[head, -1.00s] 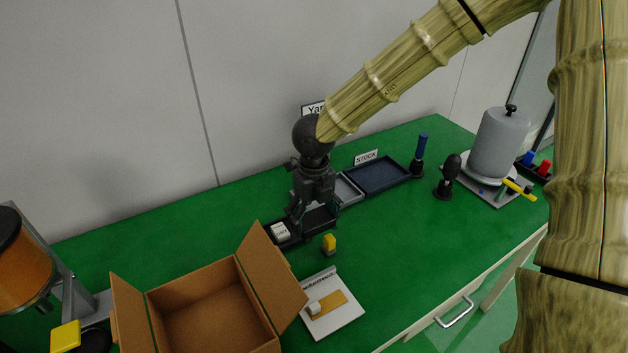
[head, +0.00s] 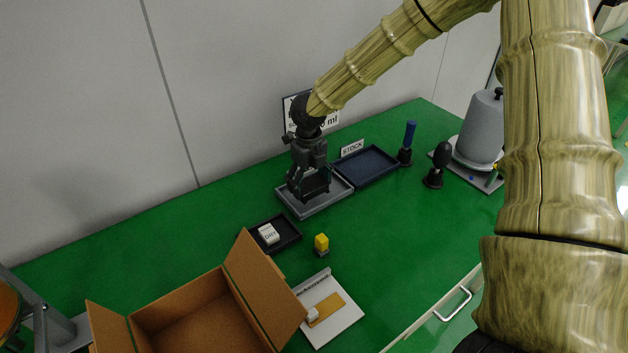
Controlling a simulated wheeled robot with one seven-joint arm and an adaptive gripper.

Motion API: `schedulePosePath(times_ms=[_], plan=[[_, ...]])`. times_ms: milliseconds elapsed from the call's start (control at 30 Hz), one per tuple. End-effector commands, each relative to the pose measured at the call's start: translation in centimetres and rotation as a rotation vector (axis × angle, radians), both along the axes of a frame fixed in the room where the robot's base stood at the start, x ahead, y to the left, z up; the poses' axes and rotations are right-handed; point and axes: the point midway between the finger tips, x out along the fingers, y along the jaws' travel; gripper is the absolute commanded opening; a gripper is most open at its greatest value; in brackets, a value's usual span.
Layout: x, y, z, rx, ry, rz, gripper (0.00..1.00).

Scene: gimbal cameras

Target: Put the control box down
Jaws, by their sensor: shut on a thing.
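My gripper (head: 310,183) is at the back middle of the green table, pointing down. It is shut on a dark box-like thing, which I take to be the control box (head: 314,188). The box is over the grey tray (head: 318,208), inside its outline as seen from here. I cannot tell whether its underside touches the tray floor. The fingers and the dark colour hide much of the box's shape.
A dark blue tray (head: 368,166) by the STOCK sign adjoins on the right. A black tray (head: 286,236) with a white DRY block (head: 269,234) lies in front left. A yellow-topped block (head: 321,243) and an open carton (head: 262,290) are nearer.

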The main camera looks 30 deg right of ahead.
Motion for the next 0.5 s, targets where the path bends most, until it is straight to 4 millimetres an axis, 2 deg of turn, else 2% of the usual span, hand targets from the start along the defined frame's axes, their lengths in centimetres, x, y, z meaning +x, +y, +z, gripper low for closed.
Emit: schedulePosePath(times_ms=[100, 200, 467, 500], plan=[[1.3, -1.5, 0.0, 0.000, -0.001, -0.001, 0.53], [2.0, -2.1, -0.2, 0.000, 0.000, -0.001, 0.53], [3.0, -3.1, -0.3, 0.000, -0.001, -0.001, 0.53], [2.8, -3.0, -0.9, -0.001, 0.002, 0.001, 0.53]])
